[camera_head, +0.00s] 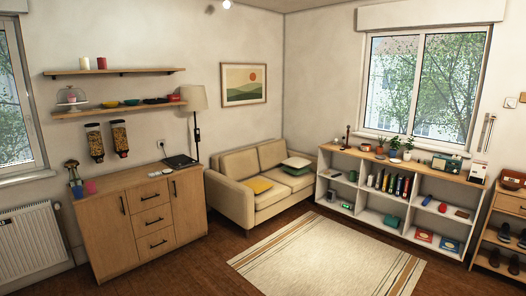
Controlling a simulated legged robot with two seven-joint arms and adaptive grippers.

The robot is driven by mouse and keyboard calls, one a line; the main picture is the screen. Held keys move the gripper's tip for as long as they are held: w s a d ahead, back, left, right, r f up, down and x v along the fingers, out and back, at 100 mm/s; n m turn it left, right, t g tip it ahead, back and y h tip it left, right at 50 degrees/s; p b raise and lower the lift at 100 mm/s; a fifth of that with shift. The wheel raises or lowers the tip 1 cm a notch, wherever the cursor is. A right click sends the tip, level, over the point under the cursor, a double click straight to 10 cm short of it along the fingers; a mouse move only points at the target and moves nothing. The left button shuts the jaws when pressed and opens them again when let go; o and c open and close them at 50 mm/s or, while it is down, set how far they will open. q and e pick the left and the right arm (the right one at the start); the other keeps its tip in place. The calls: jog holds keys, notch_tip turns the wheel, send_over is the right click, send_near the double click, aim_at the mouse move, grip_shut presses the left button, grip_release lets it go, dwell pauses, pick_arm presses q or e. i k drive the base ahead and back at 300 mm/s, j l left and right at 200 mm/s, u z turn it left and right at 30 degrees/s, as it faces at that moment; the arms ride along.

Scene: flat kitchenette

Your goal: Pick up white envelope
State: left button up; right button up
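I cannot make out a white envelope anywhere in the head view. A small upright white item (478,172) stands at the right end of the low white shelf unit (355,161), but it is too small to tell what it is. Neither of my grippers shows in the view.
A wooden cabinet (143,240) with a dark flat device on top stands at the left. A beige sofa (232,203) is in the corner. A striped rug (322,255) lies on open floor. A shoe rack (510,203) stands at the right edge, and a radiator (32,245) at the left.

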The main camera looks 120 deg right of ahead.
aim_at(478, 170)
jog(key=z, duration=5.35)
jog(key=i, duration=3.25)
jog(key=i+j, duration=0.1)
jog(key=i, duration=0.55)
jog(key=i+j+z, duration=0.1)
jog(key=i, duration=0.55)
jog(key=i+l+u, duration=0.2)
jog(key=i, duration=0.2)
jog(key=i+l+u, duration=0.15)
jog(key=i+l, duration=0.15)
jog(key=i, duration=0.05)
